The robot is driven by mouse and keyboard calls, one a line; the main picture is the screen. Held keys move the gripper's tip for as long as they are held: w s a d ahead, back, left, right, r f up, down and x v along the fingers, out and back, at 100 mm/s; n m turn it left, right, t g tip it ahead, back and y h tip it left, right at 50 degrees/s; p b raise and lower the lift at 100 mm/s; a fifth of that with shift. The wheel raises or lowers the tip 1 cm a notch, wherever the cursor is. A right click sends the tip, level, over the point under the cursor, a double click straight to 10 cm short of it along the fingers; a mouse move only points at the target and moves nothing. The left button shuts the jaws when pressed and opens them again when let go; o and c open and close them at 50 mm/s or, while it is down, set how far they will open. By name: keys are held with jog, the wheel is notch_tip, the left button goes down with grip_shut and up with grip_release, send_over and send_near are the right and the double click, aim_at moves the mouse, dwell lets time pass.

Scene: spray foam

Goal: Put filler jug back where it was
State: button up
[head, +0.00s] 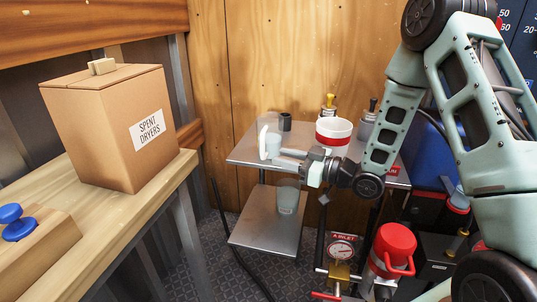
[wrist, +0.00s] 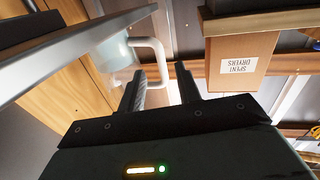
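The filler jug (head: 274,146) is a translucent, pale vessel with a white handle (head: 262,142) on its left side. It appears upright at the front left of the upper metal shelf. My gripper (head: 276,158) is beside it, reaching in from the right. In the wrist view, the jug (wrist: 114,48) is partly cut off by the shelf, and its white handle loops toward my gripper (wrist: 159,70). The two fingers are apart, with part of the handle showing near and between their tips. I cannot tell whether they touch it.
Another translucent container (head: 288,197) stands on the lower shelf (head: 262,237). A cardboard box (head: 95,125) is on the wooden bench at left.

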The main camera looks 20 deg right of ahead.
jog(key=s+a+g+h, duration=0.5)
jog(key=s+a+h, duration=0.15)
jog(key=a, duration=0.25)
jog(key=s+a+r+g+h, duration=0.1)
jog(key=s+g, duration=0.1)
jog(key=s, duration=0.6)
jog(key=s+a+r+g+h, duration=0.1)
jog(key=s+a+g+h, duration=0.1)
jog(key=s, duration=0.7)
jog(key=s+a+r+m+g+h, duration=0.1)
jog(key=s+g, duration=0.3)
jog(key=s, duration=0.4)
jog(key=shift+s+a+h, duration=0.15)
jog(key=shift+s+h, duration=0.05)
jog(key=shift+h, duration=0.25)
jog(key=shift+r, duration=0.15)
notch_tip(320, 180, up, 14)
jog(key=p, duration=1.3)
jog(key=shift+p, duration=0.35)
